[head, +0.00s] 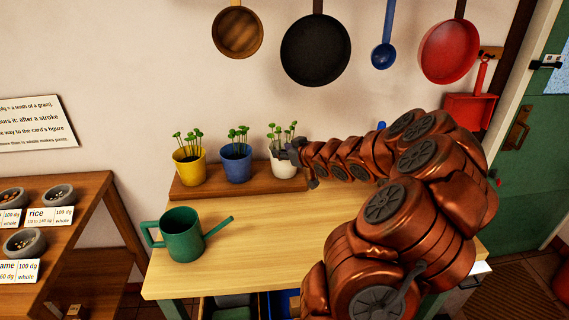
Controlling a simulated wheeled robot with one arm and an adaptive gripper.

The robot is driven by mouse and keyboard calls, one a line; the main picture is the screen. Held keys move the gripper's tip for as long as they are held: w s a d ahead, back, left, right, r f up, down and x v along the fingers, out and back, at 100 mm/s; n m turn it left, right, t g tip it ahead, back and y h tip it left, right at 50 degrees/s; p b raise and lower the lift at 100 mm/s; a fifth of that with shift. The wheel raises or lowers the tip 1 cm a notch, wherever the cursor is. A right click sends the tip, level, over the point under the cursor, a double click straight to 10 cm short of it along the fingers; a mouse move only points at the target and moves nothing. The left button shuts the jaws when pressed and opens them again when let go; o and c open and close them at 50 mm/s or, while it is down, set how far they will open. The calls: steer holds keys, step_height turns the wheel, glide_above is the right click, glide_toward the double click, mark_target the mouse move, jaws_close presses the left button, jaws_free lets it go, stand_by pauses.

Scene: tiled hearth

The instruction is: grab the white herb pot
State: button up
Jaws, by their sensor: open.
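The white herb pot (285,169) holds green seedlings and stands upright at the right of a row of pots on a low wooden board (226,186) on the table. My gripper (299,165) is open at the right side of the white pot, very near it. Its fingers are small and partly hidden, so I cannot tell if they touch the pot. My copper-coloured arm reaches in from the lower right and covers the right part of the table.
A blue pot (236,168) and a yellow pot (189,171) stand left of the white one. A green watering can (181,240) is at the table's front left. Pans, including a black one (316,50), hang on the wall above. The table's front middle is clear.

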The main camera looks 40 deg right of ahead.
steer(key=x, duration=0.5)
steer(key=shift+s+f, duration=0.2)
steer(key=shift+f, duration=0.2)
steer(key=shift+x, duration=0.95)
steer(key=shift+c, duration=0.2)
jaws_close()
